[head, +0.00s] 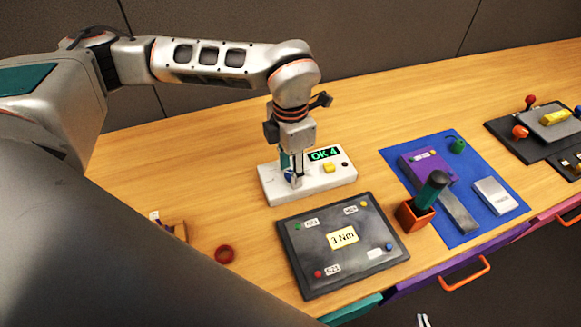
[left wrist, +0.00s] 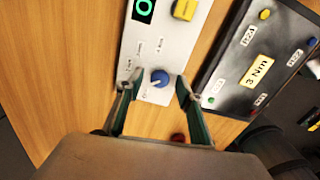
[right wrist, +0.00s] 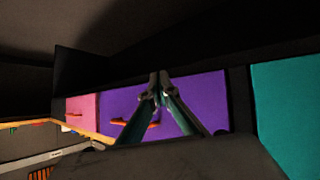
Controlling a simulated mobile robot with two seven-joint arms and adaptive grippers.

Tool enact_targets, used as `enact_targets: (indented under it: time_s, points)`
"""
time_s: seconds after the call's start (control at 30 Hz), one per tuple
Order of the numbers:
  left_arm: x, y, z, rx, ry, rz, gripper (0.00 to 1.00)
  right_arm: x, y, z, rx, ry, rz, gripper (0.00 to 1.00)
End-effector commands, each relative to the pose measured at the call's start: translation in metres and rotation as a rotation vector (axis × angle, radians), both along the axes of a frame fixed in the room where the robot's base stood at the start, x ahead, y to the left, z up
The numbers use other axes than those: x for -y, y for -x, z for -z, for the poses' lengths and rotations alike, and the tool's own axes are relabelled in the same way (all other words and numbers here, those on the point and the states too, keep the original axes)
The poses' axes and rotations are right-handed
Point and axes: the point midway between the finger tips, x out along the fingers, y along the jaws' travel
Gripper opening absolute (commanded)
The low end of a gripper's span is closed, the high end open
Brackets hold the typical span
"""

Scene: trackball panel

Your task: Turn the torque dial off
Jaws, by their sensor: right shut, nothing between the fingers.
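The torque dial is a small blue knob (left wrist: 160,78) on a white box (head: 318,187) with a green "OK 4" display (head: 324,154) and a yellow button (head: 329,168). A pale mark shows on the knob, but its setting is too small to read. My left gripper (head: 293,178) points down over the box's left end. In the left wrist view my left gripper (left wrist: 155,87) is open, one finger on each side of the knob. I cannot tell whether they touch it. My right gripper (right wrist: 158,88) is shut and empty, in front of the purple drawer front.
A dark panel (head: 300,262) with a "3 Nm" card lies in front of the box. A blue mat (head: 468,158) with devices and an orange holder (head: 413,216) with a dark-handled tool stand to the right. A red ring (head: 224,254) lies at the left. Bare wood lies behind the box.

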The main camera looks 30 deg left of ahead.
Motion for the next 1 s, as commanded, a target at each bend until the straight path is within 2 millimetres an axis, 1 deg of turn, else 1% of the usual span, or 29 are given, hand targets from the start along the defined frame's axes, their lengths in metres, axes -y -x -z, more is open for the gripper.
enact_targets:
  time_s: [0.03,0.07,0.1,0.2,0.47,0.63,0.77,1.0]
  points:
    - [0.0001,-0.0001,-0.0002,0.000,0.000,0.000,0.37,-0.0002,-0.0006,-0.0007,0.002,-0.001,0.000,0.00]
    - [0.0001,-0.0001,-0.0002,0.000,0.000,0.000,0.34,-0.0002,-0.0008,-0.0010,0.002,-0.001,0.000,0.00]
    - [0.0001,-0.0001,-0.0003,0.000,0.000,0.000,0.24,-0.0003,-0.0011,-0.0014,0.003,0.000,0.000,0.00]
    - [0.0001,-0.0001,-0.0004,0.000,0.000,0.000,0.00,-0.0006,-0.0017,-0.0028,0.006,-0.002,0.001,0.00]
    - [0.0000,0.0000,-0.0005,0.000,0.000,-0.010,0.00,-0.0013,-0.0024,-0.0039,0.007,-0.004,0.002,0.00]
    - [0.0000,0.0000,-0.0005,0.000,0.000,-0.060,0.00,-0.0013,-0.0025,-0.0038,0.007,-0.004,0.002,0.00]
    - [0.0000,0.0000,-0.0005,0.000,0.000,-0.136,0.00,-0.0013,-0.0023,-0.0034,0.006,-0.004,0.002,0.00]
    - [0.0002,-0.0003,-0.0008,0.001,0.001,-0.325,0.00,-0.0011,-0.0012,-0.0012,0.002,-0.003,0.001,0.00]
